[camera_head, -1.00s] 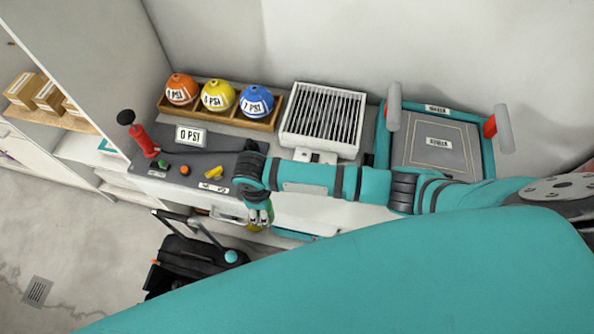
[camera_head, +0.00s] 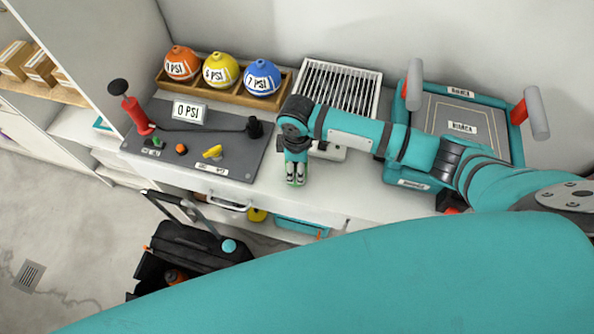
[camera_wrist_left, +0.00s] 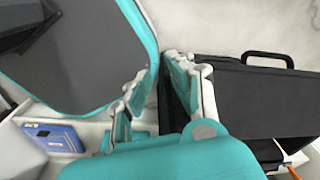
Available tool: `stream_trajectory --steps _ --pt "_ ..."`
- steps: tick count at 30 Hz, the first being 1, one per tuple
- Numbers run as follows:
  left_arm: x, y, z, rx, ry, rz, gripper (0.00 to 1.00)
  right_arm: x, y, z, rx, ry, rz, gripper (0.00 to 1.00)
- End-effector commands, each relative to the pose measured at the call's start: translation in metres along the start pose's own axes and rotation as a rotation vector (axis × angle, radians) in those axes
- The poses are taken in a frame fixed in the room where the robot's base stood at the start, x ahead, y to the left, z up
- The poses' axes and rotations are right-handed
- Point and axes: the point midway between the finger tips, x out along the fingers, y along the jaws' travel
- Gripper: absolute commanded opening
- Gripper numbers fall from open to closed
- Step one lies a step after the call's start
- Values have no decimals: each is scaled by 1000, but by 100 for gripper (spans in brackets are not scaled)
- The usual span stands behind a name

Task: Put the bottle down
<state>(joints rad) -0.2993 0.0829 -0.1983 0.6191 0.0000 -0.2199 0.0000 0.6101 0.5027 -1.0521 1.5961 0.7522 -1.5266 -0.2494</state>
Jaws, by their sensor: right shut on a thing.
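My right gripper (camera_head: 296,176) points down over the white counter, in front of the heater-like grille unit. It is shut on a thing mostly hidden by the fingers. Only a small green sliver (camera_head: 291,183) shows at the fingertips; I take it for the bottle. I cannot tell whether it touches the counter. My left gripper (camera_wrist_left: 160,82) shows only in the left wrist view. Its two fingers are apart with nothing seen between them.
The counter (camera_head: 345,190) is clear just right of my right gripper. A grey control panel (camera_head: 235,160) with a red pump handle (camera_head: 137,115) lies left. Coloured balls in a wooden tray (camera_head: 215,92) and a white grille (camera_head: 338,88) stand behind. A teal-framed box (camera_head: 455,115) is right.

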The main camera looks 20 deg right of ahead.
Motion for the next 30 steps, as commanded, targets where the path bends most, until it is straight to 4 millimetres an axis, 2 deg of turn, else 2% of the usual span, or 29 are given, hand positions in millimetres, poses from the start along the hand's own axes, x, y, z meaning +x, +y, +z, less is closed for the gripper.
stream_trajectory --steps 1,13,14,18,26,30 --pt "7 0 1 0 -1 0 21 5 0 0 0 2 2 12" --pt "4 2 1 0 -2 3 21 6 0 0 0 0 0 12" --pt "4 3 1 0 -2 3 21 5 0 0 0 0 0 58" --pt "4 4 1 0 -1 5 21 6 0 0 0 0 0 77" --pt "4 4 0 1 1 5 21 5 0 0 0 0 0 78" --pt "4 4 0 1 1 5 21 -2 0 0 0 1 1 78"
